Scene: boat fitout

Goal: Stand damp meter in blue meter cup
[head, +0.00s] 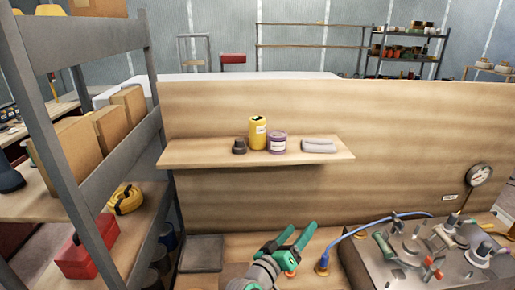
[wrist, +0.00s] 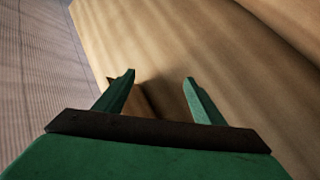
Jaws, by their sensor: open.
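My gripper (head: 301,228) is over the bench top in the lower middle of the head view, its green fingers apart. In the wrist view my gripper (wrist: 160,78) is open with nothing between its fingers, facing a wooden surface. I cannot make out a damp meter in either view. A small blue and orange piece (head: 322,266) stands on the bench just right of my gripper, at the end of a blue cable; I cannot tell whether it is the blue meter cup. A small orange piece (head: 291,272) shows beneath my gripper, partly hidden.
A wall shelf (head: 190,156) holds a dark small part (head: 239,147), a yellow can (head: 258,132), a purple tin (head: 277,142) and a folded grey cloth (head: 319,146). A metal unit (head: 358,266) with several fittings fills the right. A grey rack (head: 95,70) stands left.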

